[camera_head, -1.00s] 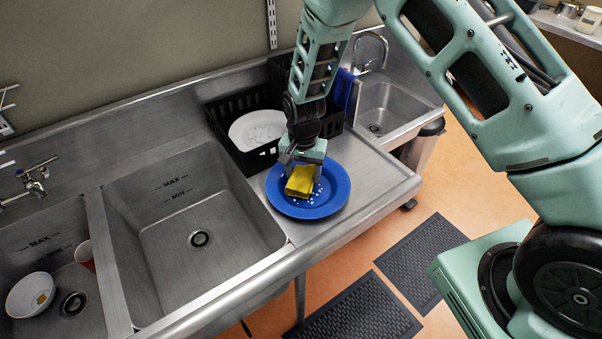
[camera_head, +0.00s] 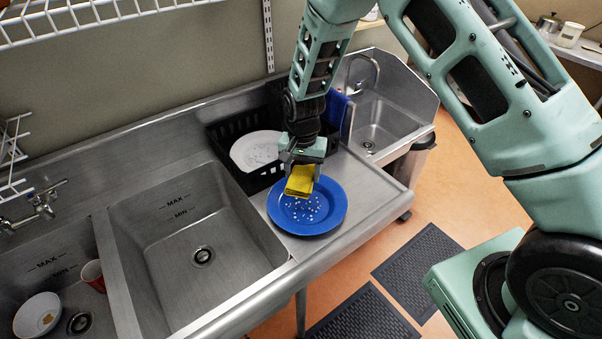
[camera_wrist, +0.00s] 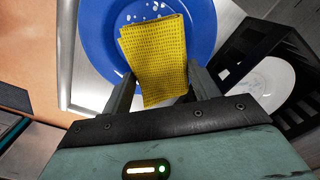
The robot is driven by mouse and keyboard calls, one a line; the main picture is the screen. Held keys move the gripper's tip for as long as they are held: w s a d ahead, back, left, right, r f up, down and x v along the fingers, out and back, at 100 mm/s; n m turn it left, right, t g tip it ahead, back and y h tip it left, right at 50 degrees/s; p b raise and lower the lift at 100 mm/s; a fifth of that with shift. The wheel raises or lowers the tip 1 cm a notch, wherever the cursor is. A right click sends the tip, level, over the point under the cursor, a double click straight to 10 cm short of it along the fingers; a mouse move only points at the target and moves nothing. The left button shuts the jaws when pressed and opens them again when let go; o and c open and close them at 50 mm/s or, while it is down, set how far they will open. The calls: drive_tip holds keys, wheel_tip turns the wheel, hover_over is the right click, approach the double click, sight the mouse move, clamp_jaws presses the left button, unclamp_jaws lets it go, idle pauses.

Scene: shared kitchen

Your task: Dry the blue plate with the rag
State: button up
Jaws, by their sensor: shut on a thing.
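The blue plate (camera_head: 322,212) lies on the steel drainboard beside the large sink, with several pale drops on its face. My gripper (camera_head: 301,168) is shut on the yellow rag (camera_head: 300,182) and holds it over the back left part of the plate. In the wrist view the rag (camera_wrist: 155,58) hangs between the two fingers and covers part of the plate (camera_wrist: 205,25). Pale drops show beyond the rag's far edge. I cannot tell whether the rag touches the plate.
A black rack (camera_head: 228,130) with a white plate (camera_head: 254,149) stands just behind the blue plate. A large empty sink (camera_head: 200,225) is to the left. A farther left sink holds a white bowl (camera_head: 38,314) and a red cup (camera_head: 93,274). The drainboard's right end (camera_head: 375,190) is clear.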

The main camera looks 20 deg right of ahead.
drive_tip(key=s+r+p, duration=0.4)
drive_tip(key=s+r, duration=0.2)
drive_tip(key=s, duration=0.4)
idle(0.4)
drive_tip(key=shift+f, duration=0.1)
